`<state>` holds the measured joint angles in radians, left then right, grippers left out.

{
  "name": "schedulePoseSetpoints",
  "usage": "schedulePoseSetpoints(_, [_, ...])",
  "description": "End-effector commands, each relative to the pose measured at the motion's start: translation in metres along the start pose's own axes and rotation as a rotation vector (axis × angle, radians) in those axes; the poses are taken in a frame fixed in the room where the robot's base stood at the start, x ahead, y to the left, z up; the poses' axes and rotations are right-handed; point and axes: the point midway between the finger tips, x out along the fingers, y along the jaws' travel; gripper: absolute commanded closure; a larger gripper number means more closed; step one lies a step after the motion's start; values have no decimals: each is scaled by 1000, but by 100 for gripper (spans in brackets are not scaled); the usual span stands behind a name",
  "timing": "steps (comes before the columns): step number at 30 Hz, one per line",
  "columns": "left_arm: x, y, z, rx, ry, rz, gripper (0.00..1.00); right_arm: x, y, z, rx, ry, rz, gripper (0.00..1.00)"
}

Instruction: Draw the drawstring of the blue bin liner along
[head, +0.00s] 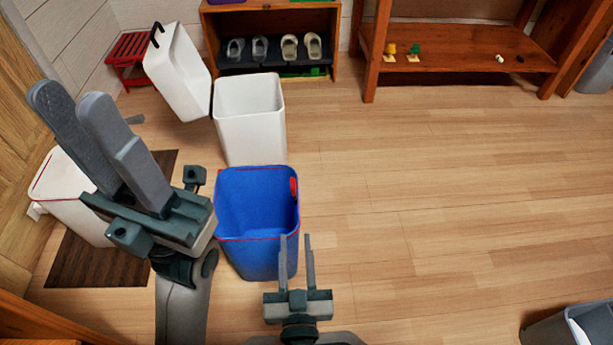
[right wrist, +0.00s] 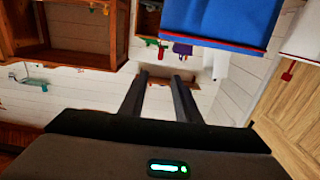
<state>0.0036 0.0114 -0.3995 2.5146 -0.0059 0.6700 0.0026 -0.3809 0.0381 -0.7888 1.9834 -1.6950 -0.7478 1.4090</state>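The blue bin liner (head: 257,205) lines a bin on the floor, its open top facing up. A thin red drawstring (head: 262,238) runs along its rim, with a red tab (head: 293,187) at the right side. In the right wrist view the liner (right wrist: 225,18) and its red edge (right wrist: 213,42) show at the top. My right gripper (head: 296,238) is open and empty, in front of the liner's near right side in the head view; it also shows in the right wrist view (right wrist: 161,78). My left gripper (head: 68,98) is open and empty, raised left of the liner.
A white bin (head: 250,118) stands behind the liner, and a tilted white container (head: 180,75) is beside it. A red-rimmed white bin (head: 72,200) stands left by a dark mat (head: 95,268). A grey bin (head: 570,328) is at lower right.

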Motion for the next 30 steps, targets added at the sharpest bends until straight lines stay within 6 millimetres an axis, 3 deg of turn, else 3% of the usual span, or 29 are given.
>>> schedulePoseSetpoints(10, [-5,-1,2,4,-21,2,71,2,0,0,1,0,1,70])
schedulePoseSetpoints(16, [-6,-1,2,5,-22,5,71,12,0,0,1,1,1,70])
schedulePoseSetpoints(23, [-5,-1,2,6,-19,7,71,43,0,-1,1,2,1,70])
schedulePoseSetpoints(30, [-4,-1,2,7,-18,7,71,86,0,-1,1,3,2,70])
